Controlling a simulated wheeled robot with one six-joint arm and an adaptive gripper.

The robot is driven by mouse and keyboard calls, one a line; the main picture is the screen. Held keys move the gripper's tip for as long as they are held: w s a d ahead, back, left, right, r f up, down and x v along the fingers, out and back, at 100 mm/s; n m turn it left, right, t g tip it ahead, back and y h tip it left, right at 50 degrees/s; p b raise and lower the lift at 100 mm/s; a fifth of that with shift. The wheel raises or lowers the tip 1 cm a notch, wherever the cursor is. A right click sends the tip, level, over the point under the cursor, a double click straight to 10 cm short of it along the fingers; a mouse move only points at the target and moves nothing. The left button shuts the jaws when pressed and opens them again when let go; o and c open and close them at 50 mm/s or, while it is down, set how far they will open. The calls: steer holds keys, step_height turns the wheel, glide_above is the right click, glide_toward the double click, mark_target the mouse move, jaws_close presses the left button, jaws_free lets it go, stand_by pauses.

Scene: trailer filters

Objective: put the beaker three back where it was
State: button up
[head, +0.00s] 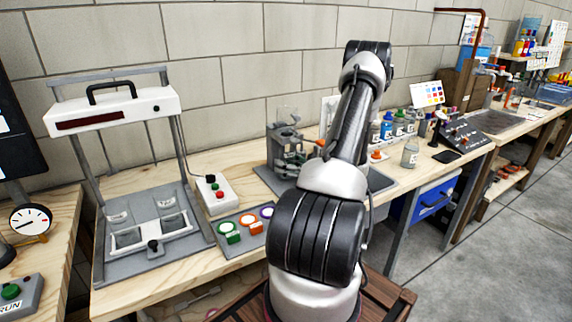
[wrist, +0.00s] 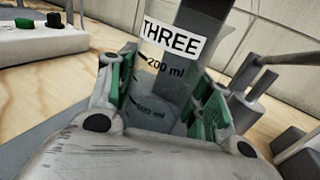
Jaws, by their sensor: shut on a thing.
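Beaker three (wrist: 158,72) is a clear glass beaker with a white THREE label and a 200 ml mark. My gripper (wrist: 165,100) is shut on it, with green pads on both sides of the glass. In the head view my gripper (head: 289,150) is above the grey plate at the back of the bench, partly behind my arm. A clear rim, apparently the beaker's, shows faintly above it. A dark upright strip shows through or behind the beaker in the wrist view. The beaker's base is hidden, so I cannot tell whether it touches anything.
A white-topped frame (head: 113,106) stands at left. A button box (head: 213,193) and a grey panel with coloured rings (head: 245,232) lie between it and my arm. Several bottles (head: 387,127) and a clear jar (head: 410,153) stand right of my arm. Bare wood shows near the frame.

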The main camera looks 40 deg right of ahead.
steer(key=o, duration=1.3)
steer(key=shift+f, duration=0.1)
steer(key=shift+s, duration=0.15)
steer(key=s, duration=0.3)
steer(key=s+d, duration=0.1)
steer(key=s, duration=0.3)
steer(key=s+d, duration=0.1)
steer(key=s, duration=0.3)
steer(key=shift+s+d, duration=0.1)
steer(key=shift+s, duration=0.15)
